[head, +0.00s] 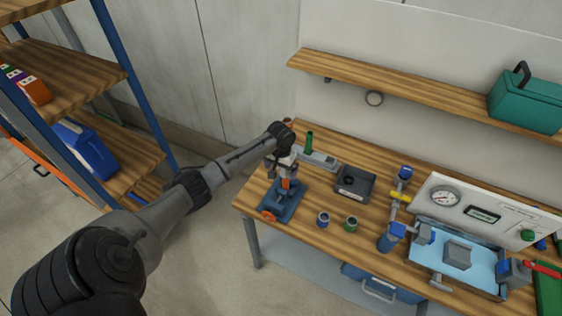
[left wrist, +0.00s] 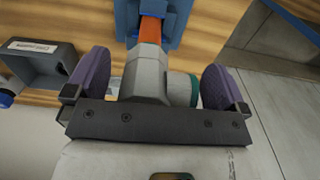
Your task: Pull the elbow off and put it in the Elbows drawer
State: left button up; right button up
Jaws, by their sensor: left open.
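The elbow (left wrist: 150,75) is a grey fitting with a green end at its side. It sits on an orange stub (left wrist: 151,29) of a blue stand (head: 282,202) at the bench's left end. My left gripper (head: 285,160) is over the stand. In the left wrist view its open purple-padded fingers (left wrist: 155,82) stand on either side of the elbow, with a gap at the left; contact at the green end is unclear. In the head view the gripper mostly hides the elbow. A blue drawer (head: 372,284) is under the bench; no label is readable. My right gripper is out of view.
A dark open tray (head: 355,184) stands right of the stand, with a green upright cylinder (head: 309,142) behind. Two small cups (head: 323,219) are in front. A blue valve assembly and light-blue basin (head: 457,256) fill the right side. Shelving (head: 75,75) stands at left.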

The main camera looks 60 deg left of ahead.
pick_arm(q)
jog(key=shift+f, duration=0.6)
jog(key=shift+c, duration=0.5)
jog(key=c, duration=1.1)
